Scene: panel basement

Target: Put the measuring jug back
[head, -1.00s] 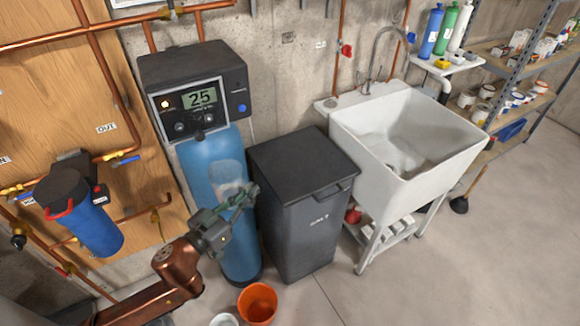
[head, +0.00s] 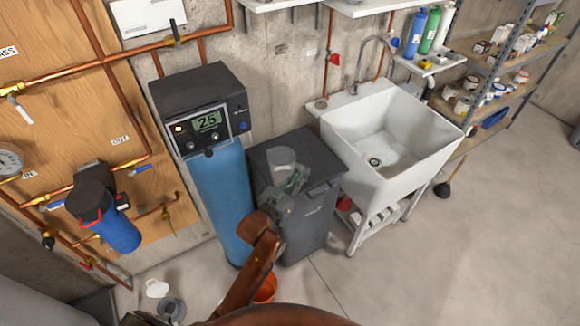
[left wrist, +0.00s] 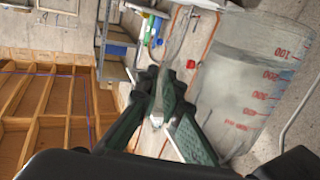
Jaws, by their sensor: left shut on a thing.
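The clear measuring jug (head: 283,160) shows over the dark salt bin's lid (head: 310,150) in the head view. In the left wrist view the jug (left wrist: 240,85) fills the right side, with red volume marks on its wall and turned sideways in the picture. My left gripper (head: 290,183) is shut on the jug, seemingly by its clear handle. Its dark green fingers (left wrist: 165,105) partly hide the handle in the left wrist view. Whether the jug touches the lid or hangs above it I cannot tell. My right gripper is not in view.
The blue softener tank (head: 222,190) stands left of the bin, the white sink (head: 395,130) right of it. Wall shelves (head: 355,8) are above, a metal rack (head: 500,80) farther right. An orange bucket (head: 266,289) is partly behind my arm.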

